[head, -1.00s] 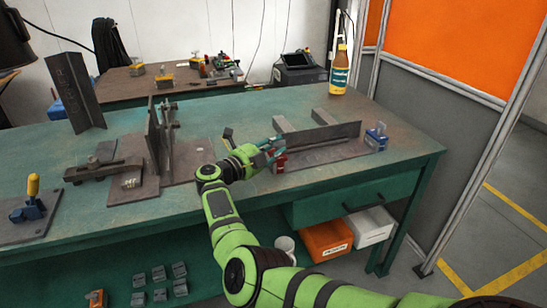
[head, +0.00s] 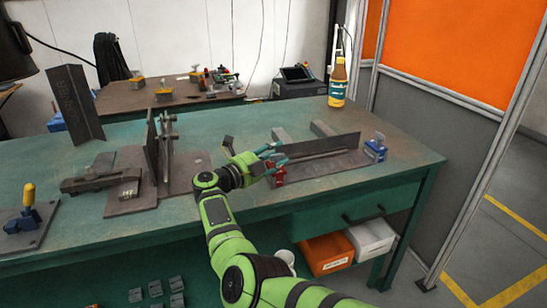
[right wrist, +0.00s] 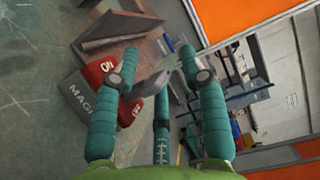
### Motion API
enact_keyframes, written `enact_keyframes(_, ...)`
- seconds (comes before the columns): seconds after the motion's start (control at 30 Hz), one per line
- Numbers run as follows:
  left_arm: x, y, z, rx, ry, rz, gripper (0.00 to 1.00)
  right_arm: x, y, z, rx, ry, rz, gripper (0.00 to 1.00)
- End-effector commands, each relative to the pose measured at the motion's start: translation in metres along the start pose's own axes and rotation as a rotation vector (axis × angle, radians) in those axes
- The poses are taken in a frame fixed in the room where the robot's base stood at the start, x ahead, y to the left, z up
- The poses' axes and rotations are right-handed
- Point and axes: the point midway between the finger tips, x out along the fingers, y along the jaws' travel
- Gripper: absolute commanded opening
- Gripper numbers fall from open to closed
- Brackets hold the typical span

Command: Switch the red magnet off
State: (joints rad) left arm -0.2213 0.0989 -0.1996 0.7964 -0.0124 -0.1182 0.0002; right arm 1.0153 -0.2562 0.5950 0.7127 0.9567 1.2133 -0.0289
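The red magnet (head: 278,174) stands at the near left end of the flat plate on the green bench. In the right wrist view its red top (right wrist: 98,72) shows the letters ON, and a dark side face bears lettering beginning MAG. My right gripper (head: 277,153) is just above and beside the magnet, with teal fingers spread. My left gripper is not in view.
A blue magnet (head: 376,148) sits at the plate's right end. An upright steel plate (head: 318,147) stands behind the right gripper. A fixture with tall plates (head: 152,150) is to the left. A yellow-capped bottle (head: 338,84) stands at the back right. The bench front right is clear.

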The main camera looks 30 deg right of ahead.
Motion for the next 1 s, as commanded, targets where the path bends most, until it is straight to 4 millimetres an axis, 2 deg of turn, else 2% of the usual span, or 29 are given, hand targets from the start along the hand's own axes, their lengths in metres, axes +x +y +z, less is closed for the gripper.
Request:
enact_keyframes(0.27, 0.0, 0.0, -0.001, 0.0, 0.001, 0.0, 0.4, -0.002, -0.001, 0.001, -0.001, -0.005, 0.006, 0.43)
enact_keyframes(0.37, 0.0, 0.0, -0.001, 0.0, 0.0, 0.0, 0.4, -0.002, -0.014, 0.001, 0.002, -0.005, 0.004, 0.43)
enact_keyframes(0.7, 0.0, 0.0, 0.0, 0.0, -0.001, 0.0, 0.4, -0.002, -0.078, 0.0, 0.004, -0.002, 0.004, 0.43)
enact_keyframes(0.83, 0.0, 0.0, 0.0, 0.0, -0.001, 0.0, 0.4, -0.001, -0.093, 0.0, 0.002, -0.003, 0.003, 0.43)
enact_keyframes(1.0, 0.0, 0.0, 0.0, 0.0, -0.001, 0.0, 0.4, -0.001, -0.099, -0.001, -0.001, -0.002, 0.003, 0.43)
